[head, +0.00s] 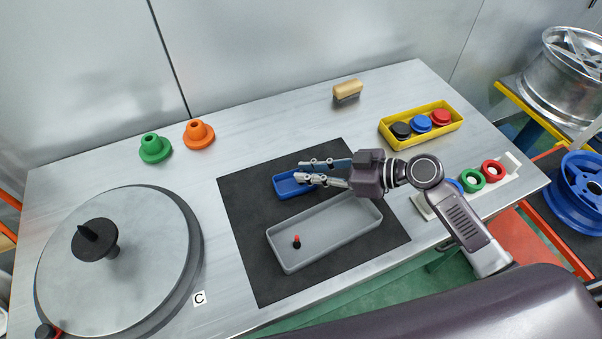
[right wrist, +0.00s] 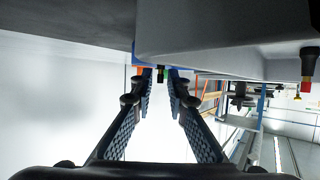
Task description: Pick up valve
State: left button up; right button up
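My right gripper (head: 299,171) reaches over the small blue tray (head: 287,190), its two fingers apart. In the right wrist view the fingertips (right wrist: 161,74) are apart, with a small black and green piece (right wrist: 162,75), seemingly a valve, showing between or just beyond them. I cannot tell whether either finger touches it. In the head view that piece is hidden. Another small valve, red and black (head: 297,242), stands in the grey tray (head: 345,232); it also shows at the right of the right wrist view (right wrist: 309,62). My left gripper is not in view.
Both trays lie on a black mat (head: 247,232). A yellow bin (head: 448,131) with black, blue and red parts stands at the right, near a white rack with coloured rings. A brush (head: 347,91) is at the back. A large round turntable (head: 150,260) fills the left.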

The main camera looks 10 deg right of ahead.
jog(key=shift+w+a+f, duration=0.1)
jog(key=shift+a, duration=0.1)
grip_shut()
